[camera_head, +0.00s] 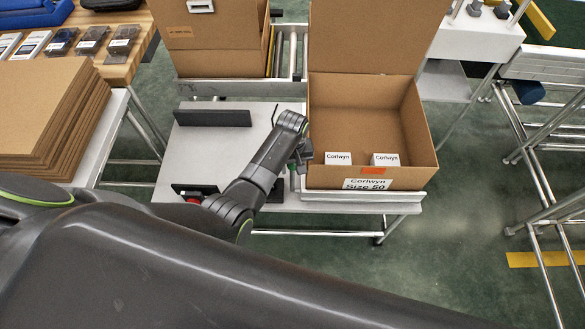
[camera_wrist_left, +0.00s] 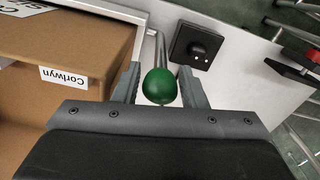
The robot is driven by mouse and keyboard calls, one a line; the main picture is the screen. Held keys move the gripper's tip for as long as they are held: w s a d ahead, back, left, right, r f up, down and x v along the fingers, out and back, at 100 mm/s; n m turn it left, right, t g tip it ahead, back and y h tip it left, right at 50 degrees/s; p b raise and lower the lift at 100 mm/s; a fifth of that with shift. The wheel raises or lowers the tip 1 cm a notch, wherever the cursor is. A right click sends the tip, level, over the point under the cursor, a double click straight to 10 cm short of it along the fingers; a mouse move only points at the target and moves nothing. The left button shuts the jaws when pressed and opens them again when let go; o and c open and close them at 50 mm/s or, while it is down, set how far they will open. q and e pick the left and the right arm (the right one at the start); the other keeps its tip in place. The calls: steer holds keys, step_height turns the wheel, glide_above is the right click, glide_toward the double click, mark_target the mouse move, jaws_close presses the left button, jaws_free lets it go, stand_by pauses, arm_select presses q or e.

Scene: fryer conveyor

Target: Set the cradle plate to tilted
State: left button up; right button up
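The cradle plate (camera_head: 408,199) is a light panel under an open cardboard box at the right end of the table; most of it is hidden by the box, and I cannot clearly tell its angle. A lever with a round green knob (camera_wrist_left: 159,86) stands beside the box in the left wrist view. My left gripper (camera_head: 303,153) is at the box's left side. In the left wrist view its two fingers (camera_wrist_left: 158,84) are open, one on each side of the green knob, with gaps showing. My right gripper is not in view.
The open box (camera_head: 425,143) holds two white Corlwyn cartons (camera_head: 338,159). A black dial (camera_wrist_left: 196,46) sits on the table (camera_head: 180,150) close to the lever. A dark bar (camera_head: 212,118) lies at the back. Cardboard sheets (camera_head: 45,110) are stacked at left.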

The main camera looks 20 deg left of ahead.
arm_select(q)
steer(key=shift+f, duration=0.75)
